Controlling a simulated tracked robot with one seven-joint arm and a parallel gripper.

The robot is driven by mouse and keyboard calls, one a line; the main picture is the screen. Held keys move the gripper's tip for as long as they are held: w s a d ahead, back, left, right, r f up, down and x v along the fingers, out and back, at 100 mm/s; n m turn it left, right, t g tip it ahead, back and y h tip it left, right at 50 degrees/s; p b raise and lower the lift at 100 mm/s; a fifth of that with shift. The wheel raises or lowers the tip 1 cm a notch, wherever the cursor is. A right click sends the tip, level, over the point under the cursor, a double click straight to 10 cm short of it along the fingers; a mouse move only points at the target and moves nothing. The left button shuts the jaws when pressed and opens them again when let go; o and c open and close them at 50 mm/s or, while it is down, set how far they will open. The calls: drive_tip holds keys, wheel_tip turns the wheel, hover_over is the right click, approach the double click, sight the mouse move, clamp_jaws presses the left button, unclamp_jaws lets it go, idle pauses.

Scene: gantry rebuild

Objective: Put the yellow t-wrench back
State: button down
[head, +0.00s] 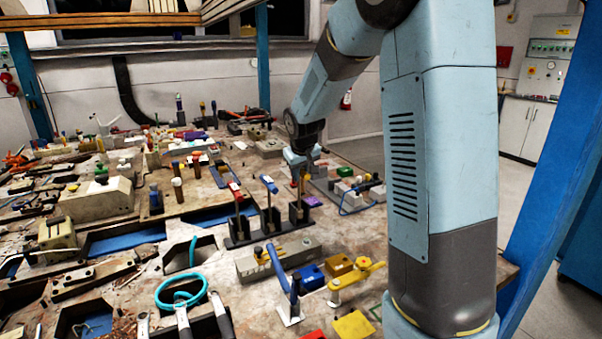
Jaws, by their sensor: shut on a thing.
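My gripper (302,168) is at the lower end of my arm, small in the head view, above the right end of a black rack (240,240). It is shut on the yellow t-wrench (305,182), of which only a small yellowish part shows below the fingers. The wrench is at or just above the rack's right holder (298,213); I cannot tell whether it is seated in it.
A purple block (312,200) lies close right of the rack. A grey block (280,256), a blue lever (285,275) and a yellow valve handle (356,275) are in front. Grey fixtures with a blue cable (352,205) stand to the right. The workbench is crowded.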

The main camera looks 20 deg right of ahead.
drive_tip(key=shift+f, duration=0.9)
idle(0.8)
drive_tip(key=c, duration=0.8)
unclamp_jaws()
drive_tip(key=v, duration=1.3)
drive_tip(key=shift+s+a+r, duration=0.1)
drive_tip(key=shift+s+r, duration=0.05)
drive_tip(key=shift+r, duration=0.15)
drive_tip(key=shift+s, duration=0.1)
drive_tip(key=s+m, duration=0.1)
drive_tip(key=s, duration=1.9)
drive_tip(key=s+d+r+m+y, duration=0.1)
drive_tip(key=s, duration=0.9)
drive_tip(key=shift+s+d+m, duration=0.1)
drive_tip(key=shift+s+m, duration=0.05)
drive_tip(key=shift+m, duration=0.15)
